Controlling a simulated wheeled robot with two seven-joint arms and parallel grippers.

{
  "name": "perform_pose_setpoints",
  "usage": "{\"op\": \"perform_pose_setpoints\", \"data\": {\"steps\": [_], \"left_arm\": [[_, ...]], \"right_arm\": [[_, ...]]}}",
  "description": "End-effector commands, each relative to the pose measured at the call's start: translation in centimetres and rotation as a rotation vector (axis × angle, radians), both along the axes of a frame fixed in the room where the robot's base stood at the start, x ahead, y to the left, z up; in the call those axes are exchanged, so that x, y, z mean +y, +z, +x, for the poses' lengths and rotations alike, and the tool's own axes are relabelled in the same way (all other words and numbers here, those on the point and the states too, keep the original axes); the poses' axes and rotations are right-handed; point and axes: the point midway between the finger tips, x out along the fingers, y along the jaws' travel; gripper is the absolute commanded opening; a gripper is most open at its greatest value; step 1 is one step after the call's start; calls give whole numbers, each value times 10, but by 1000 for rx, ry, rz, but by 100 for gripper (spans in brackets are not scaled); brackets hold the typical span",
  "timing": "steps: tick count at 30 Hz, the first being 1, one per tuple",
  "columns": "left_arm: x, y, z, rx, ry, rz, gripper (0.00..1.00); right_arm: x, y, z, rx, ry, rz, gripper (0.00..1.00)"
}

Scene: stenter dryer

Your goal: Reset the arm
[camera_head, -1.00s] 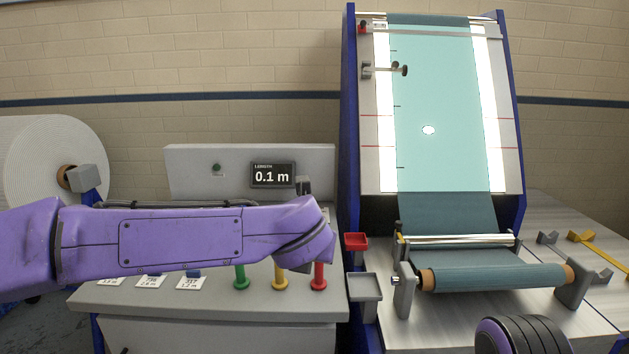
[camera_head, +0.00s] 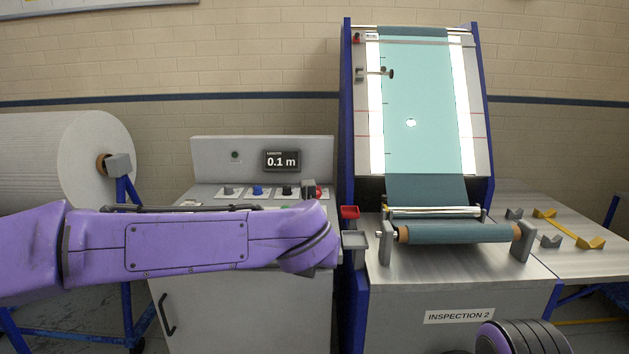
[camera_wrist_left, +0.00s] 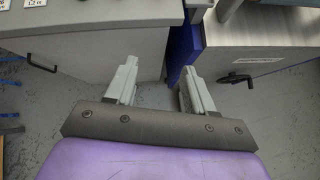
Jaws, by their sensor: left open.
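My left arm (camera_head: 185,245), purple, reaches in from the left across the front of the control console in the head view. Its wrist end is near the console's right edge, and the fingers are hidden there. In the left wrist view my left gripper (camera_wrist_left: 158,74) has its two grey fingers apart with nothing between them. They point over the floor gap between the console cabinet and the inspection stand. A small purple and black part of my right arm (camera_head: 522,337) shows at the lower right; its gripper is out of view.
The console's display (camera_head: 282,161) reads 0.1 m, above several knobs. The inspection machine (camera_head: 348,120) holds teal fabric (camera_head: 420,90) over a lit panel, with a fabric roll (camera_head: 455,234) below. A large white roll (camera_head: 65,150) stands left.

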Motion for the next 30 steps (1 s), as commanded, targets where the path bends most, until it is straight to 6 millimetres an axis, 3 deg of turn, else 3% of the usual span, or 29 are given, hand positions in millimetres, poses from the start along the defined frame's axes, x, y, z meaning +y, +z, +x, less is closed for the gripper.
{"op": "perform_pose_setpoints", "data": {"steps": [5,8,14,20,23,26,30], "left_arm": [[3,2,3,-65,-110,146,53],[10,-9,6,-109,-181,285,53],[34,-62,9,-148,-341,617,53],[67,-146,-3,-113,-559,963,53],[92,-205,-23,-64,-726,1156,53],[126,-274,-62,11,-962,1350,53],[181,-357,-144,132,-1336,1524,53]], "right_arm": [[0,0,0,-1,0,-1,48],[0,0,1,-1,0,0,48],[0,1,0,-1,0,-1,48],[0,4,0,0,0,0,48],[0,6,0,0,0,0,48],[0,9,0,0,0,0,48],[0,13,0,0,0,0,48]]}}
